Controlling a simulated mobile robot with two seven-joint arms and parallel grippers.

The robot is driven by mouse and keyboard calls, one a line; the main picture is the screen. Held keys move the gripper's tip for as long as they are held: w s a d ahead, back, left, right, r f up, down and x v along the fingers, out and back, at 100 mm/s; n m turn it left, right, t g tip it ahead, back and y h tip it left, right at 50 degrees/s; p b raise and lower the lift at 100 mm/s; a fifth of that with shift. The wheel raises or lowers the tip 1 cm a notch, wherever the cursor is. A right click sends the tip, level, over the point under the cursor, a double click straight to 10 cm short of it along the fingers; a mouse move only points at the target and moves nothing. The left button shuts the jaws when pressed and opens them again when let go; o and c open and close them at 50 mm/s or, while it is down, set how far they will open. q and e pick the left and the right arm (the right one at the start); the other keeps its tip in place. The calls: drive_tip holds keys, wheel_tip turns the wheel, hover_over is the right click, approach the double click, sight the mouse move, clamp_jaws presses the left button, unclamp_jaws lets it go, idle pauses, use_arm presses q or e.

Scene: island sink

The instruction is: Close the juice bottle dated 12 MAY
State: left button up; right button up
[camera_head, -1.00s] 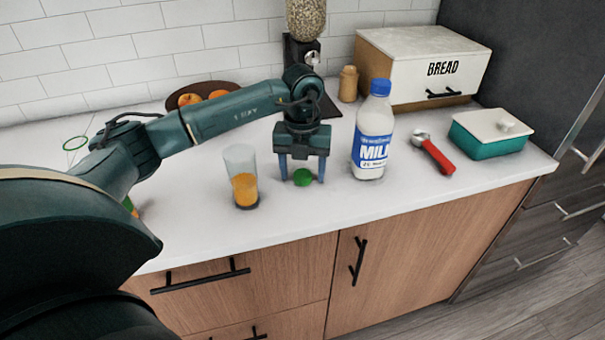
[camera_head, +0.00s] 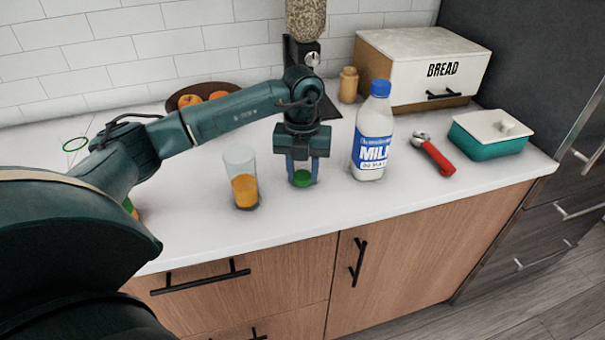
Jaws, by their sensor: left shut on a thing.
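My right gripper is out of view.
A glass of orange juice (camera_head: 244,190) stands just left of the gripper. A milk bottle (camera_head: 373,140) with a blue cap stands close on the right. A fruit bowl (camera_head: 174,103) is behind my arm.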

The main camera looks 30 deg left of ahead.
sight(303, 176)
use_arm(q)
wheel_tip(303, 176, up, 10)
drive_tip(key=shift+b, duration=0.4)
idle(0.3)
